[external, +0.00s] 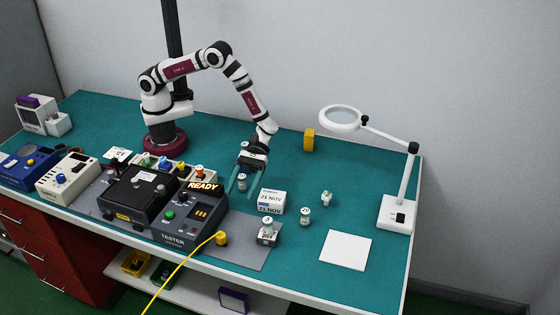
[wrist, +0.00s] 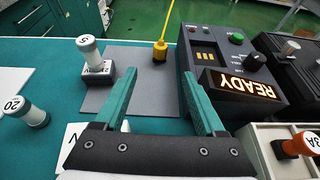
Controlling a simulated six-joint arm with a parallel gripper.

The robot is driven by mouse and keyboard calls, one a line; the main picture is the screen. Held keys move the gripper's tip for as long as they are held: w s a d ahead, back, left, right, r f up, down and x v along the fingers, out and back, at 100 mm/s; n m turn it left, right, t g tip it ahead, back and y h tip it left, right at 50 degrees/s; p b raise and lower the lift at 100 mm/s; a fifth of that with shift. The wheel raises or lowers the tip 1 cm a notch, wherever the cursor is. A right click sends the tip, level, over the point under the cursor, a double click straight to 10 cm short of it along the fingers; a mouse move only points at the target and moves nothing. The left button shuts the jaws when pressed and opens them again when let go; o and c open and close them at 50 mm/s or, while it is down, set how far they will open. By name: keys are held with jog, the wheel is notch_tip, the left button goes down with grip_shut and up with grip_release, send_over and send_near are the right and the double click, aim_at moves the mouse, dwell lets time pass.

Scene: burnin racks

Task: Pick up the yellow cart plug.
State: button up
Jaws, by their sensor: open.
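The yellow cart plug (external: 221,238) stands at the front edge of the grey mat, just right of the tester, with its yellow cable running down over the table edge. In the wrist view the plug (wrist: 160,50) is upright beyond my fingertips, and its cable runs away from it. My gripper (external: 243,190) is open above the table, behind the tester and the mat, apart from the plug. In the wrist view my two green fingers (wrist: 158,76) are spread, with grey mat and teal table showing between them.
The tester (external: 190,215) with its READY sign stands left of the plug. A white-capped part in a block (external: 267,232) stands on the mat to its right. A magnifier lamp (external: 397,213) stands right.

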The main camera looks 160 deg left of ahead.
aim_at(221, 240)
jog(key=x, duration=1.1)
jog(key=f+x, duration=0.1)
jog(key=x, duration=0.4)
jog(key=shift+f, duration=0.1)
jog(key=shift+s, duration=0.1)
grip_shut()
